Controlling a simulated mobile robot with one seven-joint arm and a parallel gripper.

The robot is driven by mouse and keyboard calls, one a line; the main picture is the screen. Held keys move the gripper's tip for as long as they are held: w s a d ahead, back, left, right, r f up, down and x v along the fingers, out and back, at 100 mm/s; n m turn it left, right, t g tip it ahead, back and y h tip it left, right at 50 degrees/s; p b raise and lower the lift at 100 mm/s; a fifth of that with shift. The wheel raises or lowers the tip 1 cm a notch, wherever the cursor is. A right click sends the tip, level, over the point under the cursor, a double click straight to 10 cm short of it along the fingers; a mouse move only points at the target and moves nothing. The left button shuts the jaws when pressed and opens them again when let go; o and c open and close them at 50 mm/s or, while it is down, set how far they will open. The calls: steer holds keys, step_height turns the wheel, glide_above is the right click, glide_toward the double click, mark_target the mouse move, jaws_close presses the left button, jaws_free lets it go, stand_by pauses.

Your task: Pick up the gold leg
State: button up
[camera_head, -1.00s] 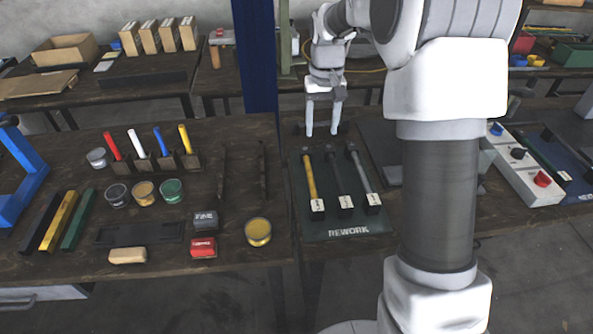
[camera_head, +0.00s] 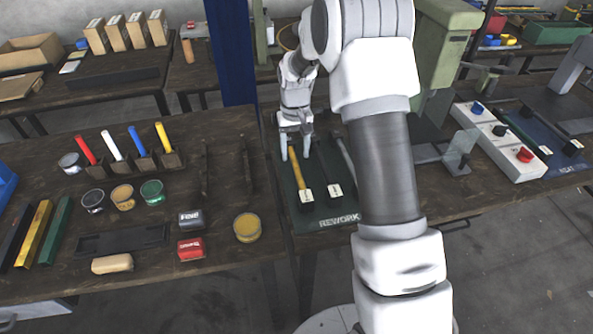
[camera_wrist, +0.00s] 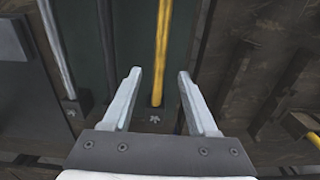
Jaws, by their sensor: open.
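A long thin gold leg (camera_head: 298,172) lies on the dark green REWORK mat (camera_head: 339,221), with a white tag at its near end. My gripper (camera_head: 295,157) is open over the leg's far part, one finger on each side of it in the picture. In the wrist view the gold leg (camera_wrist: 162,50) runs between the two open fingertips (camera_wrist: 159,74). Its end meets a small dark holder with a white mark. I cannot tell how high the fingertips are above it.
A dark leg (camera_head: 325,168) and a grey leg (camera_head: 344,155) lie just right of the gold one. A gold bar (camera_head: 34,232) lies between black and green bars on the left table. A clear plate (camera_head: 459,146) stands to the right. Cups and erasers sit left.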

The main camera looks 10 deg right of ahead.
mark_target(296, 163)
step_height(296, 163, down, 6)
steer(key=shift+r, duration=0.1)
jaws_close()
stand_by(0.5)
steer(key=shift+r, duration=0.1)
